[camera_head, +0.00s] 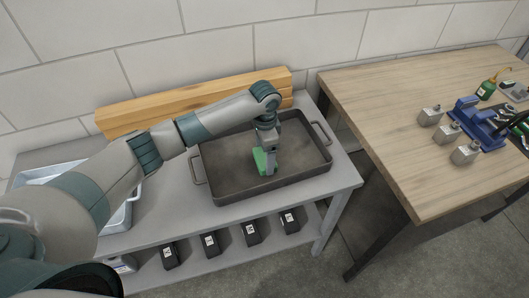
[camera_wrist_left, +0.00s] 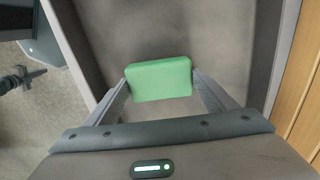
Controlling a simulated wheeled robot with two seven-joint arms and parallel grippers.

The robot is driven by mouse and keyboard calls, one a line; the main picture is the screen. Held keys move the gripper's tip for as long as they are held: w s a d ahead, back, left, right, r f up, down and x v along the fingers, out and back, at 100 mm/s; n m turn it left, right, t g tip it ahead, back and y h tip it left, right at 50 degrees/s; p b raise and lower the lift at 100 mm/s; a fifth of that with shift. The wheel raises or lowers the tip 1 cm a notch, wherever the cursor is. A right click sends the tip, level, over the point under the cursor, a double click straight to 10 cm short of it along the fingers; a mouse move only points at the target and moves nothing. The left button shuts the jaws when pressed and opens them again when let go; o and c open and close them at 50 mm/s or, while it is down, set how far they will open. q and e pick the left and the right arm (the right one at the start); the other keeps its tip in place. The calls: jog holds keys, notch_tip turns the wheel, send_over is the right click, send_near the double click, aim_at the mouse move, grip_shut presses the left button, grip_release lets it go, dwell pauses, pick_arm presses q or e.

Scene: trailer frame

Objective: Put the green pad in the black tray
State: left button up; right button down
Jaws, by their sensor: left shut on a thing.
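The green pad (camera_head: 262,160) is a small block with rounded corners. In the head view it is at my left gripper (camera_head: 268,170), over the inside of the black tray (camera_head: 310,158). In the left wrist view the green pad (camera_wrist_left: 159,79) sits between the two fingertips of the left gripper (camera_wrist_left: 160,85), which is shut on it. The tray floor (camera_wrist_left: 150,30) shows beyond the pad. I cannot tell whether the pad touches the floor of the tray. My right gripper is not in view.
The tray stands on a grey shelf unit (camera_head: 340,182) with several black boxes (camera_head: 250,233) below. Wooden beams (camera_head: 190,103) lie behind it. A metal tray (camera_head: 125,212) is at left.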

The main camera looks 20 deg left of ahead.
pick_arm(q)
jog(key=shift+f, duration=0.25)
jog(key=o, duration=1.1)
jog(key=shift+c, duration=0.2)
jog(key=shift+r, duration=0.15)
notch_tip(320, 180, up, 12)
jog(key=b, duration=0.3)
